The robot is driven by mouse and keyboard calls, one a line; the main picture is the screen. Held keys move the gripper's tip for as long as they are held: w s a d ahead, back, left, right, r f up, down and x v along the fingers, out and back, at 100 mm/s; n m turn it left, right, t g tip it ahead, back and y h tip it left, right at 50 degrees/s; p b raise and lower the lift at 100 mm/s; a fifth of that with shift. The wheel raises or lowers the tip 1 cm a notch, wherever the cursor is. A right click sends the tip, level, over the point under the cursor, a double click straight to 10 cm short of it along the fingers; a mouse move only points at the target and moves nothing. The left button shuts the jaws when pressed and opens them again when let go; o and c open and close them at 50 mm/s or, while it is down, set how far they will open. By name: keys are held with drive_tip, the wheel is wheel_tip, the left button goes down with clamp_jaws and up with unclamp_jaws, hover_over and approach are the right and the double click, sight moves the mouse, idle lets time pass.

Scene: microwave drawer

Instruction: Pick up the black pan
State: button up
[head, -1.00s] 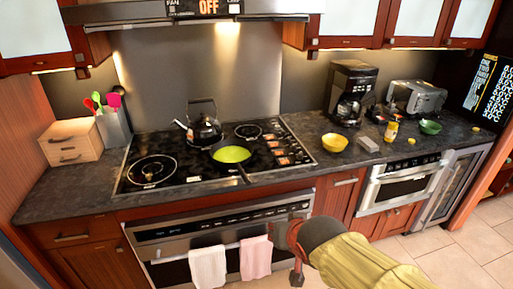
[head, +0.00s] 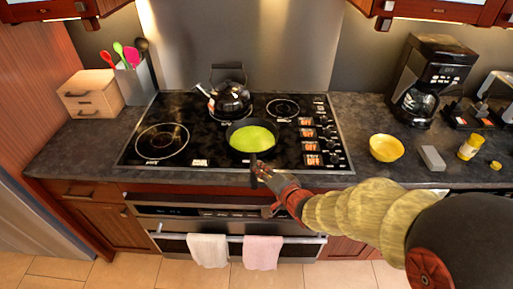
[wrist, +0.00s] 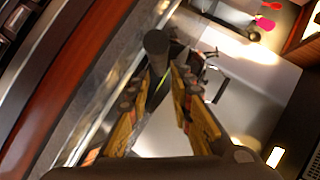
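The black pan (head: 231,142) sits on the front middle of the cooktop, with bright green inside it. Its short handle points toward the counter's front edge and is partly covered by my gripper (head: 262,172). My gripper is at the handle end, just above the front edge. In the wrist view, the dark handle (wrist: 155,43) shows at the fingertips of my gripper (wrist: 163,82). The two fingers are apart, with a gap visible between them. I cannot tell whether either finger touches the handle.
A black kettle (head: 230,99) stands just behind the pan. A yellow bowl (head: 386,148), a grey block (head: 432,158) and a coffee maker (head: 433,80) are to the right. Towels (head: 208,250) hang on the oven handle below. The left burner (head: 162,141) is clear.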

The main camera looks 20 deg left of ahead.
sight(253, 162)
drive_tip(key=shift+b+x, duration=0.3)
drive_tip(key=shift+x, duration=0.95)
drive_tip(key=b+x, duration=0.2)
drive_tip(key=x, duration=0.2)
drive_tip(key=shift+f, duration=0.2)
drive_tip(key=shift+w+a+f, duration=0.1)
drive_tip(key=shift+w+a, duration=0.2)
drive_tip(key=c, duration=0.3)
clamp_jaws()
